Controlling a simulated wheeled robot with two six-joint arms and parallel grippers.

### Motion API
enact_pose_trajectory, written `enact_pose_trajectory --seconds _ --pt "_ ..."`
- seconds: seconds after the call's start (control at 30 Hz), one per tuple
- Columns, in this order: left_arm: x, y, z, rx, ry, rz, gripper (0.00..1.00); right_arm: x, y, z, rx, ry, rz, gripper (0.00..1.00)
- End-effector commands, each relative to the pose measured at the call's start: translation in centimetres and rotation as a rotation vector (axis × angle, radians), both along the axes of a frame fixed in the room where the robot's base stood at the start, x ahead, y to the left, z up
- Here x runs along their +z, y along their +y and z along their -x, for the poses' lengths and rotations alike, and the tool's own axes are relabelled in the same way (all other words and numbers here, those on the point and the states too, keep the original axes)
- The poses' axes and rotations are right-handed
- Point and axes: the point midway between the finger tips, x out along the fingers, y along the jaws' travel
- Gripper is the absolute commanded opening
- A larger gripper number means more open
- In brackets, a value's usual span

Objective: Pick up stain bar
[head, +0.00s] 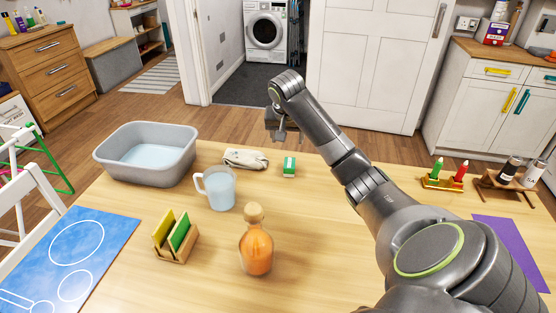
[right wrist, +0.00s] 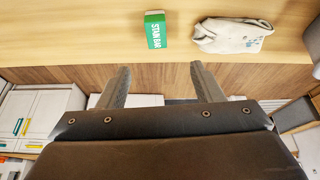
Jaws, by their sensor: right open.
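The stain bar (head: 289,167) is a small green and white block near the far edge of the wooden table. In the right wrist view the stain bar (right wrist: 155,31) shows its green face with white "STAIN BAR" lettering. My right gripper (head: 281,133) is above and beyond the table's far edge, just past the bar. My left gripper is not in view.
A folded pale cloth (head: 246,159) lies just left of the bar. A mug (head: 217,190), a grey basin (head: 148,154), an orange bottle (head: 256,246) and a sponge holder (head: 176,247) stand further left or nearer. The table right of the bar is clear up to my arm.

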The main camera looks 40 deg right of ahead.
Motion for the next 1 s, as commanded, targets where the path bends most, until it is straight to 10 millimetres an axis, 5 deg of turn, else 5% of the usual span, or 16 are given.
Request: enact_pose_trajectory --seconds 0.3,0.5,0.7,1.0 --pt "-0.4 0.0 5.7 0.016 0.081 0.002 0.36 -6.3 -1.7 -1.6 -0.002 0.007 -0.003 0.6" --pt "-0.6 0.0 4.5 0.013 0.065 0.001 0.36 -9.5 -2.7 -2.6 -0.001 0.003 -0.002 0.6" --pt "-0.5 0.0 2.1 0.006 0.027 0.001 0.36 -10.7 -3.2 -3.0 0.0 0.002 -0.001 0.6" --pt "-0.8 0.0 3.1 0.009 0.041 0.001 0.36 -13.1 -4.3 -3.9 -0.002 0.003 -0.001 0.6"
